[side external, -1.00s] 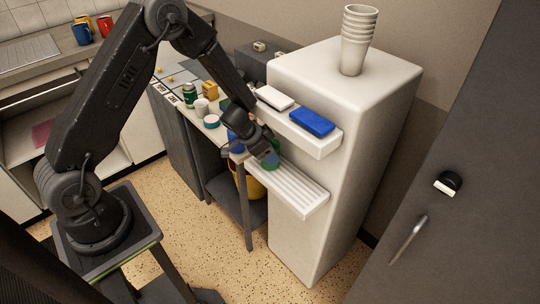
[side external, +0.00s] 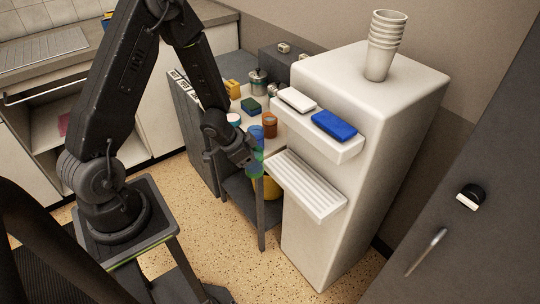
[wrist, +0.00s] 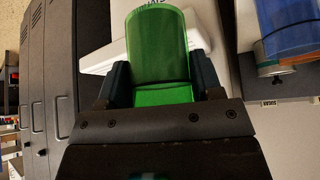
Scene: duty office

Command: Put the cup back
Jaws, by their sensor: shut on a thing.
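A translucent green cup (wrist: 158,52) is between the two fingers of my gripper (wrist: 160,78) in the wrist view, and the gripper is shut on it. In the side view my gripper (side external: 248,157) is low, just left of the ribbed white tray (side external: 318,198) of the white dispenser. The cup (side external: 256,169) shows there only in part, at the fingertips, in front of the side table's edge. A blue cup (side external: 256,134) and a brown cup (side external: 270,127) stand on the side table (side external: 240,134) close behind my gripper.
The white dispenser (side external: 375,150) has an upper shelf with a blue block (side external: 334,125) and a white block (side external: 297,99). A stack of white cups (side external: 385,45) stands on top. A green sponge (side external: 251,105) and a yellow box (side external: 233,88) crowd the table. A yellow bin (side external: 267,187) is below.

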